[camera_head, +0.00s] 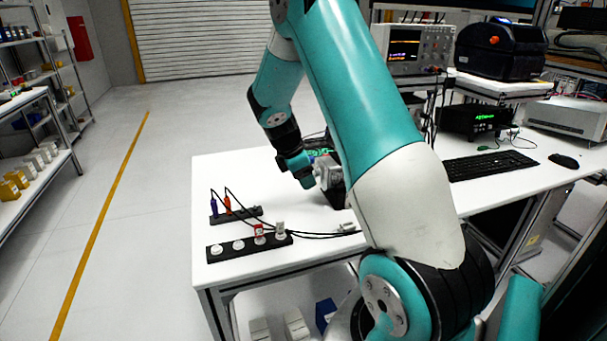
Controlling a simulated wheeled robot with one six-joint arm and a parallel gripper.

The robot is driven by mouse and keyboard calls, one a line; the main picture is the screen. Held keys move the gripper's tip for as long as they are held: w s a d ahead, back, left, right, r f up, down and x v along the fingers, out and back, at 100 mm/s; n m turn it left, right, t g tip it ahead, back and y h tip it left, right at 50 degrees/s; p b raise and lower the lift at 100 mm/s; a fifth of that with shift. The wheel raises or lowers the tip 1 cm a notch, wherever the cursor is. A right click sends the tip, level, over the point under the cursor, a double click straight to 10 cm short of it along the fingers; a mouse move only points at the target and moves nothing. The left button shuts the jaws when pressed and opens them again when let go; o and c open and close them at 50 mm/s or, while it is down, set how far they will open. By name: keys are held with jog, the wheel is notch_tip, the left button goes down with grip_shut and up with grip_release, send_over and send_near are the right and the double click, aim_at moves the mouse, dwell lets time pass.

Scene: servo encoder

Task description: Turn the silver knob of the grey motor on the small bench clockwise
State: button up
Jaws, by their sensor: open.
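My gripper (319,172) is at the end of my teal arm, low over the bench top, and is open. It is small in the view and partly hidden by my own arm. Grey metal parts with a black block (336,193) show right beside it. I cannot tell clearly which of these belong to the grey motor. The silver knob cannot be made out, nor whether my gripper touches it. The white bench (225,170) is under my gripper.
A black power strip (249,247) with plugs lies at the bench's front left. A smaller strip with blue and orange plugs (236,215) lies behind it, with black cables running right. A keyboard (489,166), mouse (563,161) and oscilloscope (418,48) are at right.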

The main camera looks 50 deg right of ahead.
jog(key=c, duration=0.9)
jog(key=shift+f+b, duration=0.1)
jog(key=shift+b, duration=0.25)
